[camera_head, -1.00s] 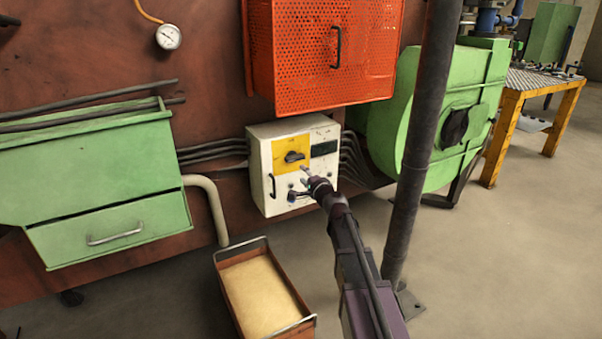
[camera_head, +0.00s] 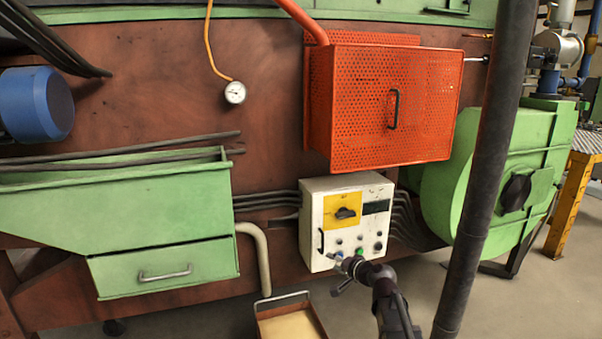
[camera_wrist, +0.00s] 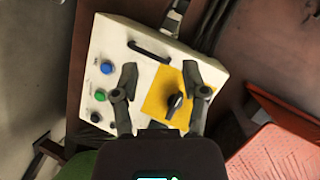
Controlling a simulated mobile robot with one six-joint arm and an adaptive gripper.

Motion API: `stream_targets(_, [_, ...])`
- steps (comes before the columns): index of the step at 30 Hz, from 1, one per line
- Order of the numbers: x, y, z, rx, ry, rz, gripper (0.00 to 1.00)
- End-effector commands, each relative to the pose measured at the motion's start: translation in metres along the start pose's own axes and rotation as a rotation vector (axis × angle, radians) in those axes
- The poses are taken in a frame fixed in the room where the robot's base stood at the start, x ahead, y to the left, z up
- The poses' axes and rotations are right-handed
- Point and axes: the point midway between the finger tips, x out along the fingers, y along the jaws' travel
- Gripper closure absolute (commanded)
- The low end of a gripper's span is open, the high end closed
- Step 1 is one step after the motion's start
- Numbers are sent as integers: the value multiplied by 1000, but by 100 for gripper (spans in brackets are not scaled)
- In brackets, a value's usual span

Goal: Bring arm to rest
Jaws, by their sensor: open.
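My arm reaches up from the bottom of the head view. My gripper (camera_head: 342,272) is open and empty in front of the lower part of a white control box (camera_head: 314,226). In the wrist view the two fingers (camera_wrist: 160,70) stand apart, with the box face between and behind them. The box has a yellow panel (camera_head: 333,218) with a black rotary knob (camera_head: 345,213). The knob also shows in the wrist view (camera_wrist: 173,102), close to the right finger. A blue button (camera_wrist: 107,68) and a green button (camera_wrist: 100,96) lie left of the fingers. Contact with the box cannot be told.
A red perforated guard box (camera_head: 350,110) hangs above the control box. A dark post (camera_head: 480,170) stands right of my arm, before a green blower housing (camera_head: 455,190). A green hopper (camera_head: 110,215) is at left. A tray (camera_head: 290,322) stands low in front.

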Motion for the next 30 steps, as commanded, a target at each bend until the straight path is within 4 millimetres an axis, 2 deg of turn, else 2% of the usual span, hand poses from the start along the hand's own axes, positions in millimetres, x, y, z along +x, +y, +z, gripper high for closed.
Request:
stream_targets(1, [-7,5,17,-44,-50,41,43])
stream_targets(6, [-26,30,64,-183,-218,198,43])
stream_targets(11, [-54,58,100,-292,-367,365,43])
stream_targets(15, [-86,83,124,-372,-492,526,43])
stream_targets(21, [-130,110,145,-443,-625,730,43])
stream_targets(30, [-176,129,156,-485,-734,932,43])
